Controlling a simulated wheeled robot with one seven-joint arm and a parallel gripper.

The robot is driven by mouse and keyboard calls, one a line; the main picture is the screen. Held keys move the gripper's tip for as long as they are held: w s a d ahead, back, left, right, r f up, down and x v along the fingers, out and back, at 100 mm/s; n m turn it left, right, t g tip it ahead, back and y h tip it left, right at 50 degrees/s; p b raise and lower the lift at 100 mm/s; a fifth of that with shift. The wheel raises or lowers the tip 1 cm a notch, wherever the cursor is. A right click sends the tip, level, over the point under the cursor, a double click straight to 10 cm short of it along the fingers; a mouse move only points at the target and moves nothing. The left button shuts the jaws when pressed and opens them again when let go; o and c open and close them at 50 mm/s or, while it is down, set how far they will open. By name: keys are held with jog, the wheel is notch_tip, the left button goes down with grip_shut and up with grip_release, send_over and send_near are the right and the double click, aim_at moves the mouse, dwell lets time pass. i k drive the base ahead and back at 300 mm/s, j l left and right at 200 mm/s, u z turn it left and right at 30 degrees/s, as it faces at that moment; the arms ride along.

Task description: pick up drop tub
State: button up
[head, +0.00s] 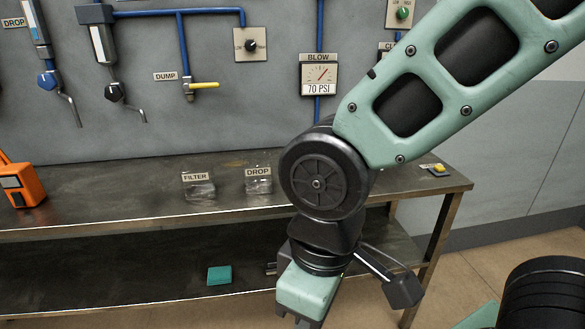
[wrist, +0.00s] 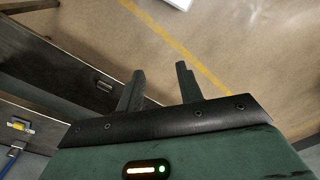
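The drop tub (head: 258,181) is a small clear tub with a DROP label. It stands on the metal bench top in the head view, just left of my arm's round joint. A similar clear tub labelled FILTER (head: 198,187) stands to its left. My gripper (head: 307,322) points down in front of the bench, below the top's level and to the right of the drop tub; its tips are cut off by the lower edge. In the wrist view my gripper's two fingers (wrist: 160,82) stand apart with only floor between them. The drop tub does not show there.
The bench top (head: 110,200) has a lower shelf (head: 120,275) with a teal block (head: 219,275). An orange device (head: 20,185) stands at the bench's left. A yellow button (head: 438,169) sits at the right end. Pipes and a yellow-handled dump valve (head: 203,86) are on the wall behind.

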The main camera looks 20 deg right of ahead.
aim_at(257, 168)
jog(key=i+j+z, duration=0.15)
jog(key=i+z, duration=0.25)
jog(key=i+j+z, duration=0.2)
jog(key=z, duration=0.15)
jog(key=i+j+z, duration=0.2)
jog(key=j+z, duration=0.2)
jog(key=i+j+z, duration=0.2)
jog(key=j+z, duration=0.2)
